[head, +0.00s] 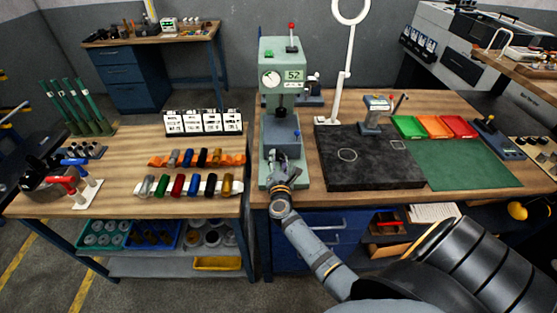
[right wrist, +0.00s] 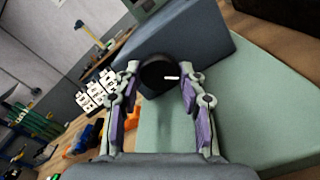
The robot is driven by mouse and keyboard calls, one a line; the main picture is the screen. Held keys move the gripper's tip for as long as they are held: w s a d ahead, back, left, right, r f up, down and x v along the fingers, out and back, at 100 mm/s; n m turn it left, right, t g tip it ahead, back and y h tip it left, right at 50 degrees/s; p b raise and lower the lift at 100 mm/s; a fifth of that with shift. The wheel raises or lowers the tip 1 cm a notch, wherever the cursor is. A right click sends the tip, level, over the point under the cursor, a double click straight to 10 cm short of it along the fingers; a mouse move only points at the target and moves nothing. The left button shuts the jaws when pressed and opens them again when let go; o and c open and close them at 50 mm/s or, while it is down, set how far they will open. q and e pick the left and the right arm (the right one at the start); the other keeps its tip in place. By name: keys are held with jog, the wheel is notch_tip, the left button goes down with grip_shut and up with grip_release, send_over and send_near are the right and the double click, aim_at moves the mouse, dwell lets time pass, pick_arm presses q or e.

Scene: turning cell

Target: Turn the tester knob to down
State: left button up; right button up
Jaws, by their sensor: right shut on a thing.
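The tester (head: 280,95) is a pale green machine with a round dial, a display reading 52 and a red-tipped lever. Its blue-grey block (head: 281,130) sits low at the front. The knob (right wrist: 158,75) is round and black with a white mark, which points to the right in the right wrist view. My right gripper (head: 279,166) is at the front of the block, its fingers (right wrist: 160,82) shut on the knob from both sides. The gripper hides the knob in the head view. My left gripper is in neither view.
A dark slab (head: 365,172) lies right of the tester, with green, orange and red trays (head: 435,127) beyond it. Coloured cylinders (head: 190,185) lie in rows on the left bench. A white ring lamp (head: 342,75) stands behind. A green mat (head: 465,165) is clear.

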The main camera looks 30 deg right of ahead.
jog(key=n, duration=0.3)
jog(key=shift+n, duration=0.3)
jog(key=n+p, duration=0.1)
jog(key=n, duration=0.2)
jog(key=shift+n, duration=0.3)
jog(key=n+p, duration=0.1)
jog(key=n, duration=0.2)
jog(key=shift+n, duration=0.3)
jog(key=n+p, duration=0.1)
jog(key=n, duration=0.2)
jog(key=shift+n, duration=0.3)
jog(key=n+p, duration=0.3)
jog(key=n, duration=0.3)
jog(key=shift+r, duration=0.1)
jog(key=shift+n+p, duration=0.95)
jog(key=shift+n, duration=1.65)
jog(key=shift+s+d, duration=0.1)
